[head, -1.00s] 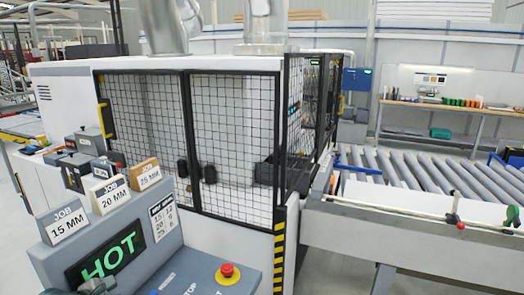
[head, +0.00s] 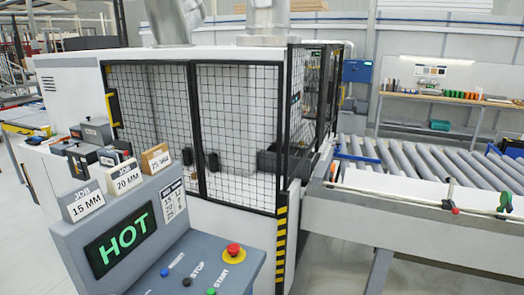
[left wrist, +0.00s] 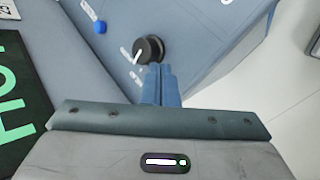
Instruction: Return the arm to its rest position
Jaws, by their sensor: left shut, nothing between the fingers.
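My left gripper (left wrist: 160,72) shows in the left wrist view. Its two blue fingers are shut together with nothing between them. The fingertips point at the grey console panel and overlap the lower edge of a black knob (left wrist: 149,49) in the picture; I cannot tell whether they touch it. The left gripper is outside the head view. My right gripper is in neither view.
The grey control console (head: 80,232) has a green HOT display (head: 121,239), a red stop button (head: 233,251) and job blocks on top. The caged machine (head: 235,130) stands behind it. A roller conveyor (head: 420,165) lies to the right.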

